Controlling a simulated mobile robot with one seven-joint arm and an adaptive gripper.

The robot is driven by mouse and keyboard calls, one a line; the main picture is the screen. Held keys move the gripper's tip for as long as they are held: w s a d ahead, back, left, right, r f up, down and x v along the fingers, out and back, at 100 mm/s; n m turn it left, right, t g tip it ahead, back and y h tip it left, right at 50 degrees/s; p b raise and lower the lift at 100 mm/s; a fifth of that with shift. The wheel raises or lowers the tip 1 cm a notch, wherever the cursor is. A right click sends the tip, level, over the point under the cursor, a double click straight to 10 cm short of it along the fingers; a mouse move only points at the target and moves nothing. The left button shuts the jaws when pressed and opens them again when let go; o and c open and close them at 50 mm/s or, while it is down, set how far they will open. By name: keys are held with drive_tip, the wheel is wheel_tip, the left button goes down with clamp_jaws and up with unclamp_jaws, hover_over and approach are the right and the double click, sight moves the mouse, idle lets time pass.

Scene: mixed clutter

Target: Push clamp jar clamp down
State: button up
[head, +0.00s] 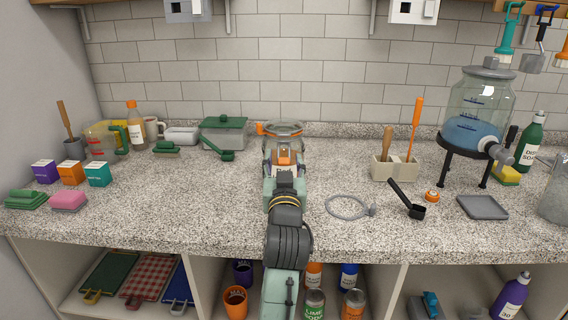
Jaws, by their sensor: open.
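The clamp jar (285,131) stands on the speckled counter near the back wall, at the middle of the head view. It is clear glass with a greyish lid, and an orange clip part shows at its upper left. My arm reaches up from the bottom of the picture, and my gripper (284,160) is at the front of the jar. The gripper is open. An orange piece shows between or just behind the fingers. The arm and gripper hide the lower front of the jar, and I cannot tell whether they touch the clamp.
A green-lidded box (224,133) and green scoop (218,150) lie left of the jar. A caddy with brushes (393,171), a grey hose loop (347,207) and a black scoop (406,200) are to the right. A glass dispenser (478,110) stands further right.

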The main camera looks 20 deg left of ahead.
drive_tip(key=v, duration=0.7)
drive_tip(key=shift+s, duration=0.3)
drive_tip(key=shift+d+r, duration=0.1)
drive_tip(key=shift+d, duration=0.05)
drive_tip(key=shift+g+h, duration=0.3)
drive_tip(key=shift+g, duration=0.4)
drive_tip(key=x, duration=0.3)
drive_tip(key=r+p+x, duration=0.1)
drive_tip(key=x, duration=0.1)
drive_tip(key=p+x, duration=0.1)
drive_tip(key=x, duration=0.2)
drive_tip(key=shift+w+r, duration=0.2)
drive_tip(key=shift+w, duration=0.05)
